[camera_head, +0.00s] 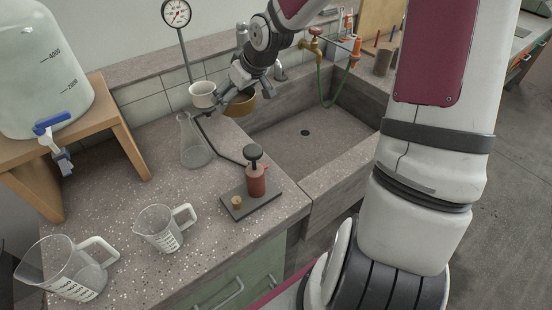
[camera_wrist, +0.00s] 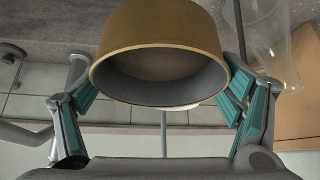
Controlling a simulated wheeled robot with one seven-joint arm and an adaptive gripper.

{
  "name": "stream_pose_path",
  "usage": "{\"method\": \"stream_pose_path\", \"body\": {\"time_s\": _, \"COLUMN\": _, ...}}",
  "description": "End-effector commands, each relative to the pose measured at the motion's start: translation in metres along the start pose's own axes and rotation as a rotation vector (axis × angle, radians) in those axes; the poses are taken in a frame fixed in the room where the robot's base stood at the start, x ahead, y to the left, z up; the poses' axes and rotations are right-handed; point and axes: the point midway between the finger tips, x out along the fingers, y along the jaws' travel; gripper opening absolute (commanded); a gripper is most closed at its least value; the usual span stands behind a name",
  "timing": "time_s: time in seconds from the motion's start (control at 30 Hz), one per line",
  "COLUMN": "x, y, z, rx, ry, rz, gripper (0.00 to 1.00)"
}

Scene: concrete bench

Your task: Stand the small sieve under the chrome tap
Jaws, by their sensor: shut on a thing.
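The small sieve (camera_head: 241,105) is a short brass-coloured round drum. My gripper (camera_head: 243,91) is shut on it at the back left corner of the sink. In the wrist view the sieve (camera_wrist: 160,35) sits between the teal finger pads of my gripper (camera_wrist: 160,104), its open, grey-lined end facing the camera. I cannot tell whether its underside touches anything. A chrome tap (camera_head: 280,71) shows partly behind my gripper, to the right of the sieve; much of it is hidden.
A red pump (camera_head: 256,180) is on the bench in front. A brass tap (camera_head: 312,42) with a green hose is at right. The sink floor (camera_head: 318,148) is clear.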

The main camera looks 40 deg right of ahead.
Motion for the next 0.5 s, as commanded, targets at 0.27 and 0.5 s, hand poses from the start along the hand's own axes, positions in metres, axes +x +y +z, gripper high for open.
{"method": "stream_pose_path", "body": {"time_s": 0.27, "x": 0.091, "y": 0.085, "z": 0.059, "rx": 0.052, "ry": -0.002, "rz": 0.032, "gripper": 0.5}}
{"method": "stream_pose_path", "body": {"time_s": 0.5, "x": 0.14, "y": 0.135, "z": 0.108, "rx": 0.076, "ry": -0.009, "rz": 0.058, "gripper": 0.5}}
